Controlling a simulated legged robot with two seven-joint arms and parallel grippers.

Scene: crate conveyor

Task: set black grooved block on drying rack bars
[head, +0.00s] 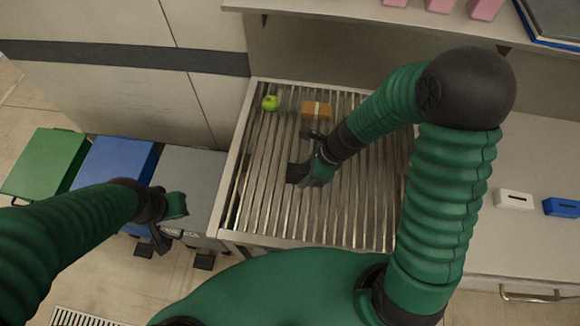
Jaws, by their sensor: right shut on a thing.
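The drying rack (241,190) is a pale metal frame with several parallel bars, in the middle of the head view. My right gripper (305,175) is over the middle of the bars, shut on a small dark block (294,173), the black grooved block. Its groove is too small to make out, and the gripper hides part of it. I cannot tell whether the block touches the bars. My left gripper (176,222) is left of the rack, over the grey bin; I cannot tell whether its jaws are open.
A green apple (270,103) and a brown box with a pale stripe (316,109) lie at the rack's far end. Green (45,163), blue (113,163) and grey (190,170) bins stand at left. White (514,199) and blue (562,207) slotted blocks lie on the right counter.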

